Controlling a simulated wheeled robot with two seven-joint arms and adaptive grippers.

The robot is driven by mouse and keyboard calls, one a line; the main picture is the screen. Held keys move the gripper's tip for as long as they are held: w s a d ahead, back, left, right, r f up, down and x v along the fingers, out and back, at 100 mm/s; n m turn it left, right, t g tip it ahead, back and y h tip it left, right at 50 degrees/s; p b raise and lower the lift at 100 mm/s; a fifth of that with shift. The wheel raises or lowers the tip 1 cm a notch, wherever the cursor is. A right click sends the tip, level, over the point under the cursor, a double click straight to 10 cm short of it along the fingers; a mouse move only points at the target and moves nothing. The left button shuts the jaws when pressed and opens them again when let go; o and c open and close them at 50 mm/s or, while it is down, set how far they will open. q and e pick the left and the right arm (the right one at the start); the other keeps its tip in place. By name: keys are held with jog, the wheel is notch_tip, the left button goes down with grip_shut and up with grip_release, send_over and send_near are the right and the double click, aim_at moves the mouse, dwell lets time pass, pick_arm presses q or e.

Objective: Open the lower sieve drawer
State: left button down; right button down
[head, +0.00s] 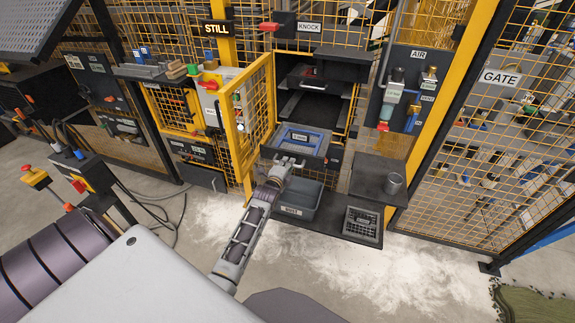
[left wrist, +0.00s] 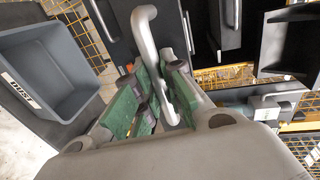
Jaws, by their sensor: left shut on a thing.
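The lower sieve drawer (head: 318,152) sticks out of the dark cabinet, with a blue-framed sieve (head: 302,137) showing inside it. Its grey bar handle (left wrist: 146,35) is on the front. My left gripper (head: 284,166) reaches up to the drawer front from below. In the left wrist view my left gripper's green-padded fingers (left wrist: 160,100) are shut on the handle. The upper drawer (head: 308,77) sits higher in the cabinet, with a dark gap below it. My right gripper is not in view.
A yellow mesh gate (head: 251,105) stands swung out just left of the drawer. A grey bin (head: 311,199) stands below the drawer and also shows in the left wrist view (left wrist: 75,50). White powder covers the floor.

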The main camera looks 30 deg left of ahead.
aim_at(293, 154)
pick_arm(q)
jog(key=shift+r+b+x, duration=0.2)
jog(key=shift+b+x, duration=0.1)
jog(key=shift+x, duration=0.8)
jog(key=shift+r+b+x, duration=0.25)
jog(key=shift+b+x, duration=0.05)
jog(key=shift+x, duration=0.85)
jog(key=shift+r+b+x, duration=0.2)
jog(key=shift+b+x, duration=0.1)
jog(key=shift+x, duration=0.8)
jog(key=shift+w, duration=0.15)
jog(key=c, duration=1.5)
grip_release()
jog(key=v, duration=1.2)
jog(key=shift+n, duration=0.4)
